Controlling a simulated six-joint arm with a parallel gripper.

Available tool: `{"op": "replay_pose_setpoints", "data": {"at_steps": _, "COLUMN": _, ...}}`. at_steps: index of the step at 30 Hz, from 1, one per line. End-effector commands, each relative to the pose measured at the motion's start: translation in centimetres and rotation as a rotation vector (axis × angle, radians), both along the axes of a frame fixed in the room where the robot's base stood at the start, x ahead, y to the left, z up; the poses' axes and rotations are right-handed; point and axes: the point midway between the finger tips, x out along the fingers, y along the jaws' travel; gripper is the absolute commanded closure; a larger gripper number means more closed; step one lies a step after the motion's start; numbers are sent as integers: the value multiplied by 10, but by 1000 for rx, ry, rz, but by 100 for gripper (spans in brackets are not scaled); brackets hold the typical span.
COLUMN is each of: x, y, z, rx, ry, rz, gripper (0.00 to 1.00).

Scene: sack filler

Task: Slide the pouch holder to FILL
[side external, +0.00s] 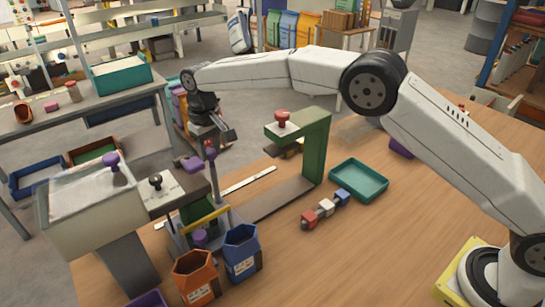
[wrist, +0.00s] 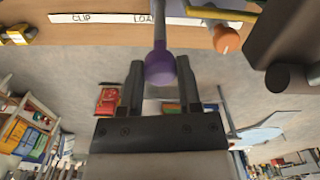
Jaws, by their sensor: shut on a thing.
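The pouch holder is a grey carriage with a yellow bar (side external: 206,219) and an upright post (side external: 217,178), standing beside the pale hopper (side external: 75,215) at the left. A purple knob (wrist: 160,69) tops a grey rod in the wrist view. My gripper (wrist: 161,75) is shut on this knob, one finger on each side. In the side view my gripper (side external: 229,136) is at the top of the post. A white strip (side external: 250,180) runs along the bench; the wrist view shows CLIP and part of LOAD on it. I cannot read a FILL label.
A green press (side external: 315,150) stands right of the holder. An orange bin (side external: 196,279) and a blue bin (side external: 242,252) stand close in front of it. A teal tray (side external: 359,180) and several small blocks (side external: 326,208) lie further right. The right of the bench has free room.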

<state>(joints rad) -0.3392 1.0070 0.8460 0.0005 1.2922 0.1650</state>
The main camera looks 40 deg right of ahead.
Motion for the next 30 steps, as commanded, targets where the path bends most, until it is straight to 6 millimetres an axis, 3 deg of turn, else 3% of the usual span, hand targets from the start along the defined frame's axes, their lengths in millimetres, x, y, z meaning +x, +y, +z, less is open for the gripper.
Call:
{"op": "replay_pose_setpoints", "data": {"at_steps": 6, "x": 2, "y": 18, "z": 3, "rx": 4, "ry": -13, "rz": 1, "gripper": 100}}
{"op": "replay_pose_setpoints", "data": {"at_steps": 18, "x": 1, "y": 25, "z": 3, "rx": 8, "ry": -15, "rz": 2, "gripper": 100}}
{"op": "replay_pose_setpoints", "data": {"at_steps": 19, "x": 1, "y": 25, "z": 4, "rx": 8, "ry": -15, "rz": 3, "gripper": 53}}
{"op": "replay_pose_setpoints", "data": {"at_steps": 22, "x": 1, "y": 25, "z": 3, "rx": 8, "ry": -14, "rz": 3, "gripper": 22}}
{"op": "replay_pose_setpoints", "data": {"at_steps": 30, "x": 0, "y": 23, "z": 1, "rx": 3, "ry": -8, "rz": 1, "gripper": 21}}
